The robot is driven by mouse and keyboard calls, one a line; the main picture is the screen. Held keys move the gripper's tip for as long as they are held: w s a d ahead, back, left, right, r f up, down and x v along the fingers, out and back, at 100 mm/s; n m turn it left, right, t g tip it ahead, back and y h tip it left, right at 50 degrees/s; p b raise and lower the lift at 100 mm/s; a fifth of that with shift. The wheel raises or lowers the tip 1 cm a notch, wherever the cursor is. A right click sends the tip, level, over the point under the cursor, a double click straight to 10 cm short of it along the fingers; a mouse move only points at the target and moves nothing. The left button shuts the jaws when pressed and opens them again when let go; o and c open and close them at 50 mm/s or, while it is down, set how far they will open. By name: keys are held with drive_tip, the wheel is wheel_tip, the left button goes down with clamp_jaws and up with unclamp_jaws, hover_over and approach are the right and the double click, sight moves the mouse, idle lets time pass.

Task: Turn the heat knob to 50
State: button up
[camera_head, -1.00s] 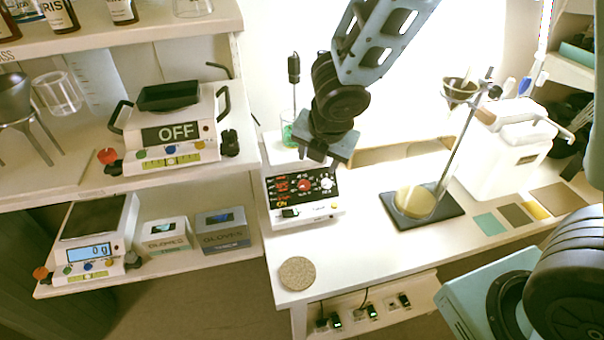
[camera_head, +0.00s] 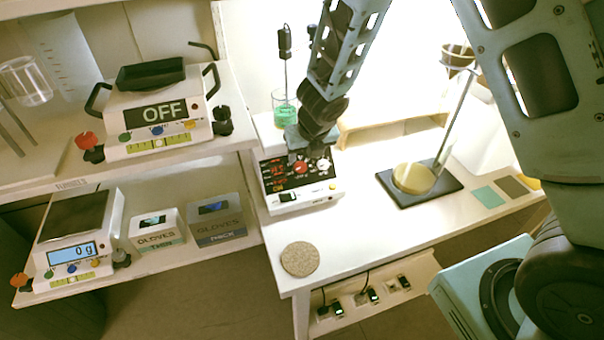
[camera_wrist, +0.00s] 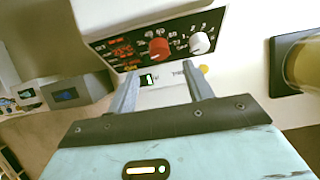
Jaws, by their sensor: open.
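The hotplate stirrer (camera_head: 292,196) stands on the white bench with a black control panel facing front. A red knob (camera_wrist: 159,48) sits mid-panel in the wrist view, with a white knob (camera_wrist: 199,43) to its right and a lit red display (camera_wrist: 122,50) to its left. I cannot tell which knob is for heat by its label. My gripper (camera_wrist: 157,78) is open and empty, its two fingers pointing at the panel below the knobs, apart from them. In the head view my gripper (camera_head: 305,148) is just in front of the panel's top and partly hides it.
A green-liquid beaker (camera_head: 285,112) stands on the stirrer's rear. A stand with a dark base (camera_head: 442,189) is to the right, and a cork disc (camera_head: 300,259) lies at the bench's front left. Shelves with scales (camera_head: 80,240) and glove boxes are at left.

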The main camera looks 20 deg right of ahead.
sight(302, 167)
drive_tip(key=b+x, duration=0.2)
drive_tip(key=x, duration=0.4)
drive_tip(key=shift+w+f+b, duration=0.2)
drive_tip(key=shift+f+b, duration=0.1)
drive_tip(key=shift+b, duration=0.05)
drive_tip(key=c, duration=1)
